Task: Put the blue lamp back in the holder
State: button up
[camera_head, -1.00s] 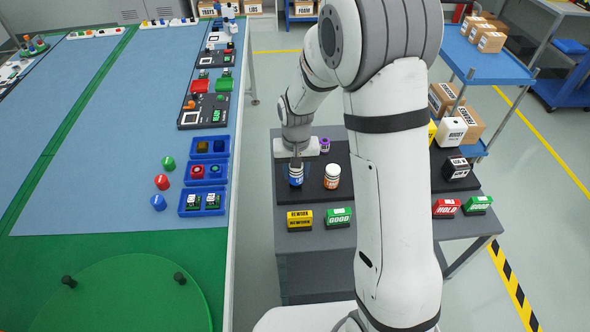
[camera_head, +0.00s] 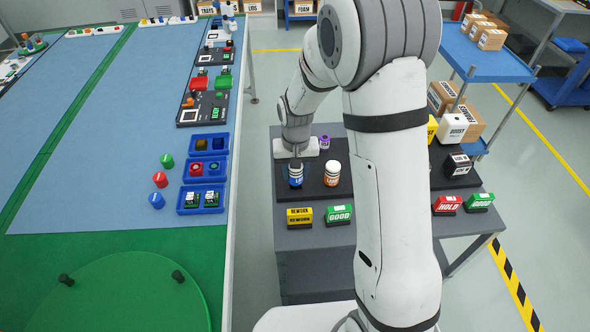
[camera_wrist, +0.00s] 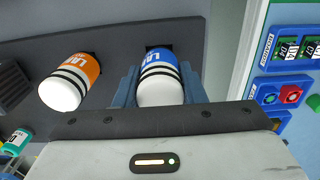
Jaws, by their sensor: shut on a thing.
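The blue lamp (camera_head: 295,178) has a blue labelled body, black bands and a white rounded end. It is upright at the left of the dark holder (camera_head: 314,190). In the wrist view the blue lamp (camera_wrist: 160,82) is between the two blue-grey fingers of my gripper (camera_wrist: 160,90), which is shut on it. Its lower end meets a dark square opening in the holder (camera_wrist: 120,38); I cannot tell how deep it sits. In the head view my gripper (camera_head: 296,160) points down over the lamp.
An orange lamp (camera_head: 332,175) stands close to the right, also in the wrist view (camera_wrist: 72,80). A purple-topped item (camera_head: 324,142) is behind. Yellow REWORK (camera_head: 300,217) and green GOOD (camera_head: 340,214) blocks stand in front. Blue trays (camera_head: 202,200) lie on the left table.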

jog(key=shift+f+b, duration=0.45)
jog(key=shift+f, duration=0.1)
jog(key=o, duration=1.2)
notch_tip(320, 180, up, 7)
jog(key=shift+r+b, duration=0.1)
jog(key=shift+b, duration=0.4)
jog(key=shift+s+d+r, duration=0.1)
jog(key=shift+r, duration=0.4)
jog(key=shift+s+d+r+t, duration=0.55)
jog(key=shift+s+d+r, duration=1.2)
jog(key=shift+s, duration=1.7)
jog(key=shift+s+d+r+t, duration=0.5)
jog(key=shift+s+d+r, duration=1.25)
jog(key=shift+s, duration=1.75)
jog(key=shift+s+d+r+t, duration=0.55)
jog(key=shift+s+d+r, duration=1.2)
jog(key=shift+s, duration=1.7)
jog(key=shift+a+r, duration=0.2)
